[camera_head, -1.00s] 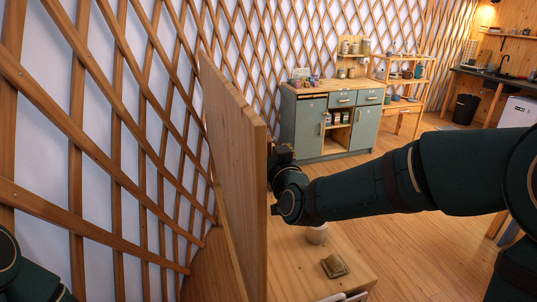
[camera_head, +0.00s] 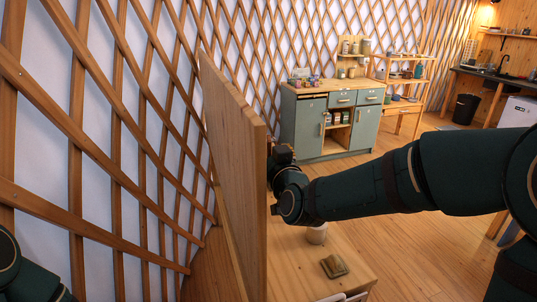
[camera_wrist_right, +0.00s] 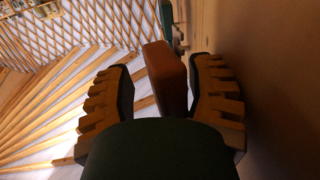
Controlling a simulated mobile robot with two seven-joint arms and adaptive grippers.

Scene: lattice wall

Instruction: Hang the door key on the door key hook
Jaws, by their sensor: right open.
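In the right wrist view, my right gripper (camera_wrist_right: 163,64) is open, with one ridged finger on each side of a reddish-brown block-like piece (camera_wrist_right: 166,80). The fingers stand apart from it, with a gap on both sides. A green piece and a small metal part (camera_wrist_right: 179,38) show just beyond it. I cannot tell whether these belong to the door key or its hook. In the head view, the right gripper is hidden behind the edge of an upright wooden panel (camera_head: 232,165). Only part of my left arm shows at bottom left; its gripper is out of frame.
The lattice wall (camera_head: 115,130) fills the left. A grey-green cabinet (camera_head: 304,125) stands at the back. Open floor lies to the right.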

